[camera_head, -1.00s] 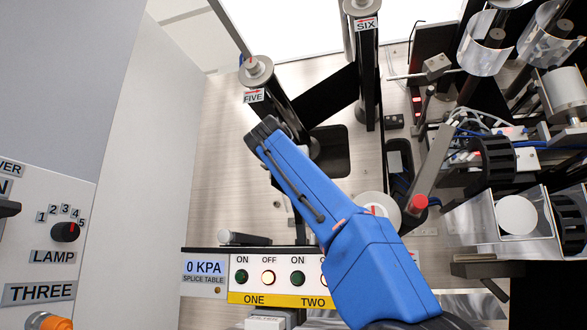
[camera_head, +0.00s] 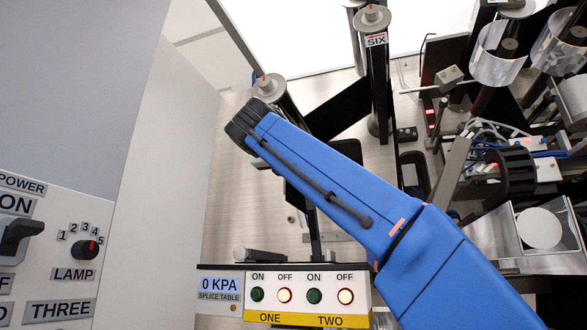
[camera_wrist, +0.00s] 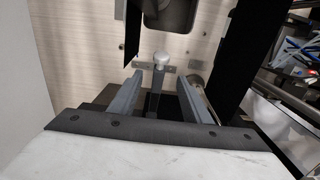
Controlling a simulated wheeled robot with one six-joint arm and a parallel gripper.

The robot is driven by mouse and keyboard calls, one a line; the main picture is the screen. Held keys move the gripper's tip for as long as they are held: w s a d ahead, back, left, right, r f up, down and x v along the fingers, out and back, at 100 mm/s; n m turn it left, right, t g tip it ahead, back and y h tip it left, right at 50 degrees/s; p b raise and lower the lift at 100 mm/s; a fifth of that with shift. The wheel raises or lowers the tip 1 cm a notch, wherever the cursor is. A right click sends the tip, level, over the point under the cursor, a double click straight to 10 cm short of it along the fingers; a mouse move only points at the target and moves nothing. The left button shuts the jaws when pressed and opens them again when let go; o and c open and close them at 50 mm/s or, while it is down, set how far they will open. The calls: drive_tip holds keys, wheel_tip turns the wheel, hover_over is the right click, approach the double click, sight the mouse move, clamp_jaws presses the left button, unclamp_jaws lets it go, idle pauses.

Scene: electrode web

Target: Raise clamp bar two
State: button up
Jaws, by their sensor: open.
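In the wrist view my gripper (camera_wrist: 160,78) is open, its two grey fingers spread. A dark upright post with a round pale knob (camera_wrist: 161,61) shows between the fingers, with space on both sides. It looks like a clamp bar handle, but I cannot tell for sure that it is clamp bar two. In the head view the splice table panel (camera_head: 219,283) reads 0 KPA and carries labels ONE and TWO. A short grey bar (camera_head: 260,256) lies behind the ONE side. My blue arm covers the area right of TWO, and my gripper is not clearly seen there.
Rollers five (camera_head: 267,86) and six (camera_head: 376,70) stand behind, with black web beside them. A cabinet with a lamp knob (camera_head: 87,250) stands at left. Machinery with clear-walled guards (camera_head: 540,228) crowds the right.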

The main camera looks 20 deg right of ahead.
drive_tip(key=shift+v, duration=1.6)
